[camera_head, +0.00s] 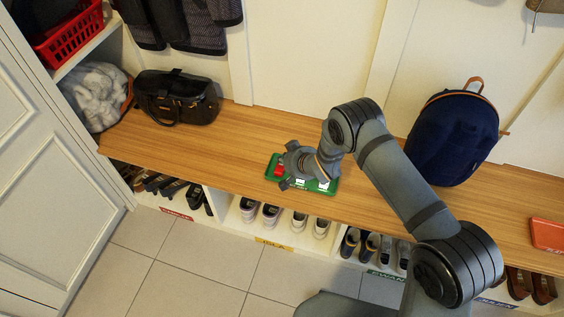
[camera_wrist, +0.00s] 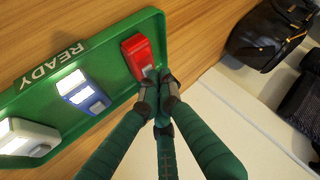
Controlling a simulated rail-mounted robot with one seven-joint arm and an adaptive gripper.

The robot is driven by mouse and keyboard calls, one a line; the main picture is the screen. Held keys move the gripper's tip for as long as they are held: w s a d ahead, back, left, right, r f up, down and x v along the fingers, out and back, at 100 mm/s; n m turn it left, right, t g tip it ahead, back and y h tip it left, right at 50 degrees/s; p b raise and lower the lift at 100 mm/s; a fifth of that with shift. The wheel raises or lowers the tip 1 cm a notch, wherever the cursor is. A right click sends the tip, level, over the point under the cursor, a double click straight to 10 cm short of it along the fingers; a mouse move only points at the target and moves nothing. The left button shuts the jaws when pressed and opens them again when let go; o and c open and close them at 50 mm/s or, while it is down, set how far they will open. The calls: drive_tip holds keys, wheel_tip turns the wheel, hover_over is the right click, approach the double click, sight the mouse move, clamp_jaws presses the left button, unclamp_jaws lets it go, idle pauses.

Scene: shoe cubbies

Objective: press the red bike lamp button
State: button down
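A green tray (camera_wrist: 108,62) marked READY lies on the wooden bench and holds the bike lamps. The red lamp (camera_wrist: 138,50) sits at the tray's end nearest my gripper, with a small grey button-like patch (camera_wrist: 148,71) on its near end. A blue-and-white lamp (camera_wrist: 82,90) and a white lamp (camera_wrist: 28,138) are farther along. My gripper (camera_wrist: 160,88) has its fingertips together, empty, right beside the red lamp's near end. I cannot tell whether they touch. In the head view my wrist partly covers the tray (camera_head: 331,187) and the red lamp (camera_head: 279,170).
A black handbag (camera_head: 176,97) stands on the bench at the left and a navy backpack (camera_head: 452,138) at the right. A red tray (camera_head: 548,234) lies at the far right. Shoes fill the cubbies below. The bench (camera_head: 225,145) between handbag and green tray is clear.

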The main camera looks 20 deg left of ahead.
drive_tip(key=shift+r+p, duration=0.35)
drive_tip(key=shift+r, duration=0.2)
wheel_tip(320, 180, up, 6)
drive_tip(key=p, duration=0.4)
idle(0.4)
